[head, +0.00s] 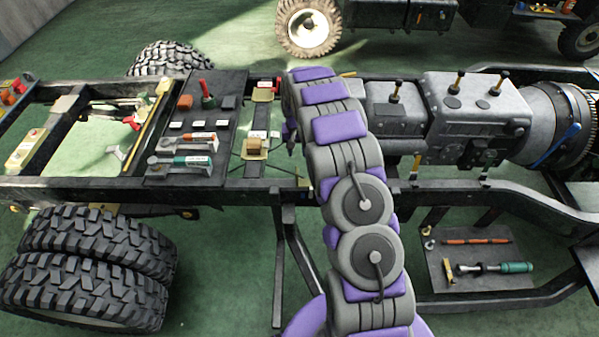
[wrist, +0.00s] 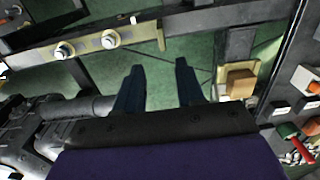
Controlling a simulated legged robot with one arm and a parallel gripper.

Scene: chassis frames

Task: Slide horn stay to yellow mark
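A pale yellow-tan slotted plate (wrist: 85,45) with two bolts lies along a dark rail at the top of the wrist view. It may be the horn stay; no label shows. A small yellow tab (wrist: 160,36) shows at its right end; I cannot tell whether it is the mark. My gripper (wrist: 158,66) has its two dark fingers apart with nothing between them. The fingertips appear below the plate in the picture, apart from it. In the head view, my purple and grey arm hides most of the gripper and part of the near rail.
A tan block (head: 254,146) sits on a crossmember; it also shows in the wrist view (wrist: 239,82). A dark tool panel (head: 165,170) lies left of it. The grey gearbox (head: 470,110) stands right of my arm. Tyres (head: 90,265) stand below the near rail (head: 240,190).

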